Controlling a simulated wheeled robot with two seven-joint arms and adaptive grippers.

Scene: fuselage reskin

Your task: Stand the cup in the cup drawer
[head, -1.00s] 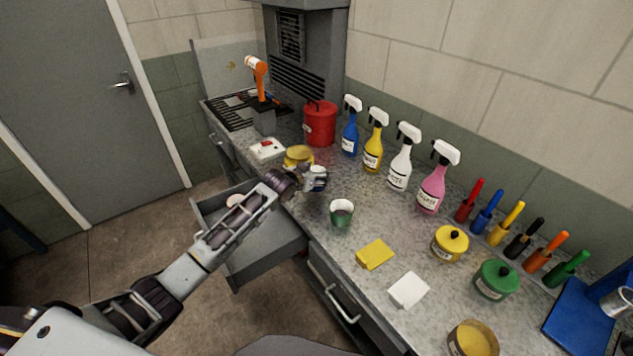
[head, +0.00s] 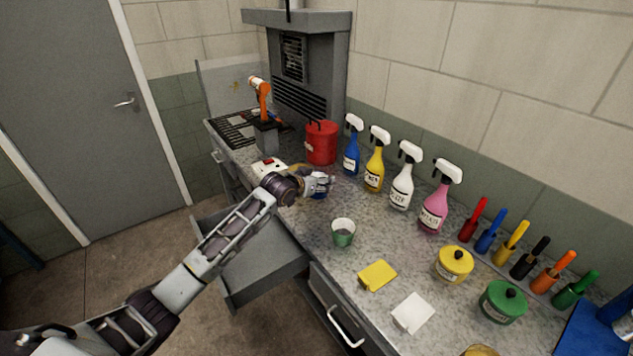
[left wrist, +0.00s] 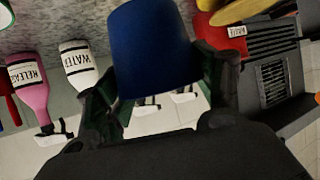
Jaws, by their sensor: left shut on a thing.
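My left gripper (head: 322,184) is above the bench, in front of the blue spray bottle. In the left wrist view it (left wrist: 160,95) is shut on a blue cup (left wrist: 150,45), with a finger on each side. In the head view the gripper mostly hides the blue cup (head: 319,195). An open grey drawer (head: 262,272) juts out below the bench front, under my left forearm, which hides part of its inside. A green cup (head: 343,235) stands upright on the bench, to the right of the drawer. My right gripper is not in view.
Several spray bottles (head: 402,180) stand along the wall. A red can (head: 322,145) and a yellow dish (head: 298,171) are behind my gripper.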

